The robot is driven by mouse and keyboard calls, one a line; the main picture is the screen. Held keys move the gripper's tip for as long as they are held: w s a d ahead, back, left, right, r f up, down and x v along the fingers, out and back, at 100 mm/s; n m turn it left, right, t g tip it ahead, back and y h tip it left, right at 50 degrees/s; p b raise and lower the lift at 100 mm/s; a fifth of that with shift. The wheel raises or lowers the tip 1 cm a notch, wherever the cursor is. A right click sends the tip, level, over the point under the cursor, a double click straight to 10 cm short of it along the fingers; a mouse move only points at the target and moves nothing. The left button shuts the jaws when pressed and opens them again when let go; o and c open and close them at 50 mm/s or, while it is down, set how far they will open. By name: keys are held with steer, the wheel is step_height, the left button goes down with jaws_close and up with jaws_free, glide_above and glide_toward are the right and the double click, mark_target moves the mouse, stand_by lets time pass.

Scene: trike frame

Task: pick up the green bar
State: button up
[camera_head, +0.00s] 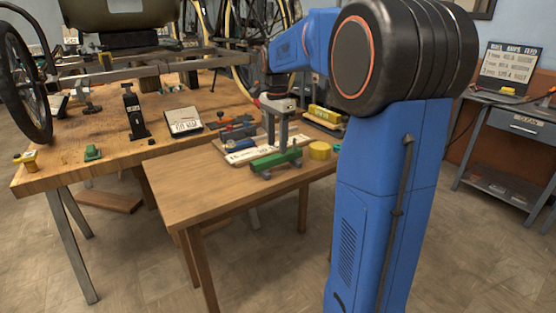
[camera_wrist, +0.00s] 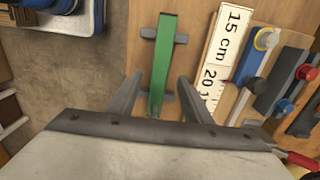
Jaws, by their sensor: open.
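A green bar (camera_head: 276,161) lies on the small wooden side table in the head view, with dark grey supports under it. In the wrist view the green bar (camera_wrist: 163,65) runs lengthwise up the picture, its near end between the two fingers. My gripper (camera_wrist: 157,85) is open, with one finger on each side of the bar and nothing held. In the head view my gripper (camera_head: 282,148) points down over the bar. Whether the fingers touch the bar cannot be told.
A white ruler board (camera_wrist: 224,55) marked 15 cm and 20 lies right of the bar. Blue and grey clamp-like tools (camera_wrist: 285,85) lie beyond it. A yellow cylinder (camera_head: 320,151) stands near the bar. The table's front left top (camera_head: 190,190) is clear.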

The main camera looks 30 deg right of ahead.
mark_target(278, 155)
steer(key=shift+d+f, duration=0.15)
steer(key=shift+f, duration=1.7)
steer(key=shift+c, duration=0.6)
jaws_close()
